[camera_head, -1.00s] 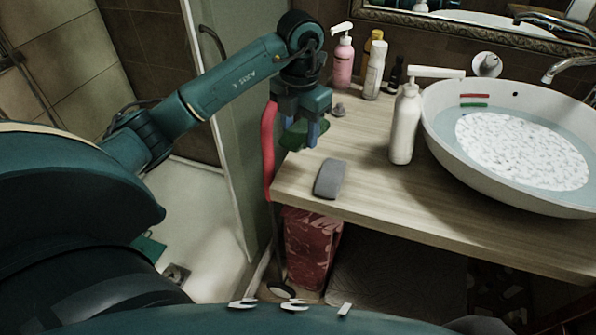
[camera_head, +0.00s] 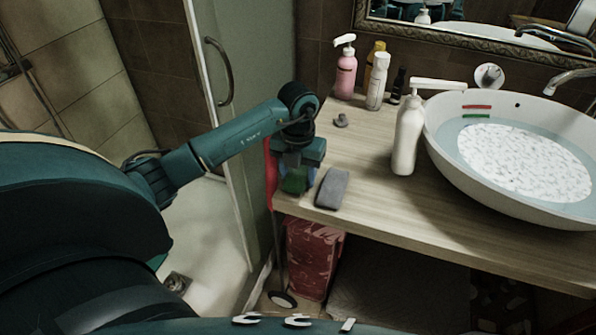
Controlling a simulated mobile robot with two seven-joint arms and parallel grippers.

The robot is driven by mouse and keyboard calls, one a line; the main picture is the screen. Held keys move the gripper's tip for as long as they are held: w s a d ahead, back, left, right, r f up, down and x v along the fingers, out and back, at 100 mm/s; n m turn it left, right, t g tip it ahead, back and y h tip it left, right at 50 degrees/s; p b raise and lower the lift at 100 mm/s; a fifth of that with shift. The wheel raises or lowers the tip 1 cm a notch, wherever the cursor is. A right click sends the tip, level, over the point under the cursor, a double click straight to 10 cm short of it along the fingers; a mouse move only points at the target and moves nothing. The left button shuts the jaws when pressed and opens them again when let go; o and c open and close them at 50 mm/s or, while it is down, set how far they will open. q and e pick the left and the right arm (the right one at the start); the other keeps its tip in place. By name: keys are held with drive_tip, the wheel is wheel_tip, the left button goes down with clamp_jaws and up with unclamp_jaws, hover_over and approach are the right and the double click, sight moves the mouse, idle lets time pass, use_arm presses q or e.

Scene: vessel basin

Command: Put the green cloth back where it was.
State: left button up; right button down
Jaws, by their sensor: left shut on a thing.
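My left gripper (camera_head: 297,172) is shut on the green cloth (camera_head: 295,182), which shows as a small dark green patch between and below the bluish fingers. It is at the left front corner of the wooden counter (camera_head: 385,205), just left of a grey block-like item (camera_head: 332,188). A red strip-like thing (camera_head: 269,180) hangs at the counter's left edge, partly behind my gripper. I cannot tell whether the cloth touches the counter. My right gripper is not in view.
A white pump bottle (camera_head: 406,140) stands beside the white basin (camera_head: 450,165) of water. A pink bottle (camera_head: 346,75) and several other bottles stand at the back. A red bin-like container (camera_head: 312,262) stands below the counter. The counter's middle front is clear.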

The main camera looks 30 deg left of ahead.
use_arm(q)
drive_tip(key=shift+f, duration=0.2)
drive_tip(key=o, duration=0.9)
